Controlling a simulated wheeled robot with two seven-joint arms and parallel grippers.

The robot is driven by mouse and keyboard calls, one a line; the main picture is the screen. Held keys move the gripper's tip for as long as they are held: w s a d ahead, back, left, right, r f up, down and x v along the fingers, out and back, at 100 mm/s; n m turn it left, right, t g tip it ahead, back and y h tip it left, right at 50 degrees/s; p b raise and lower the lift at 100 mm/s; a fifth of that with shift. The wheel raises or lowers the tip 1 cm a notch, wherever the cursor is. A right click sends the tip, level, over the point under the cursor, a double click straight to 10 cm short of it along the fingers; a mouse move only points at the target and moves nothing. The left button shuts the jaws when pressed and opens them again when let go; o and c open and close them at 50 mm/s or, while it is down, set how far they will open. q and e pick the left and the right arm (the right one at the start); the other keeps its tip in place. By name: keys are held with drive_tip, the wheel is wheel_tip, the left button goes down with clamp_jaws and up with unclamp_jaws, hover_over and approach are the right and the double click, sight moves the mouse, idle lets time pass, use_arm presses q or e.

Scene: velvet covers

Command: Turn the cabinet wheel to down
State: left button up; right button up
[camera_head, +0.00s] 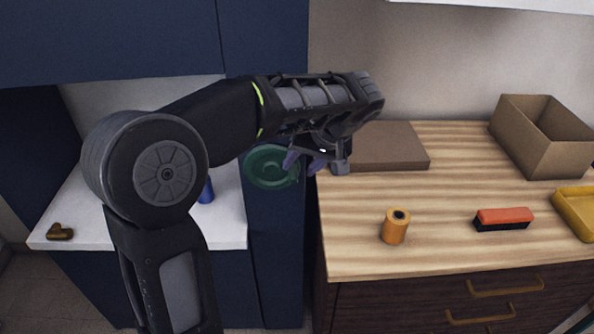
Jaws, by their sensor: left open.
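The cabinet wheel (266,168) is a round green disc on the front of the narrow blue cabinet (278,240), near the middle of the head view. My left arm comes in from the left and crosses above it. My left gripper (316,163) is open at the wheel's right side. Its fingers overlap the wheel's right edge in the picture, and I cannot tell whether they touch it. The arm and fingers hide part of the wheel's top and right. My right gripper is out of view.
A wooden counter (345,225) on the right holds a brown board (392,147), an orange roll (395,226), a red-and-black block (503,219), a cardboard box (541,138) and a yellow tray (577,211). A white counter (225,228) on the left holds a blue object (206,191) and a small brown object (60,232).

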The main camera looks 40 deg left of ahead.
use_arm(q)
drive_tip(key=shift+x, duration=1.35)
drive_tip(key=shift+c, duration=0.5)
clamp_jaws()
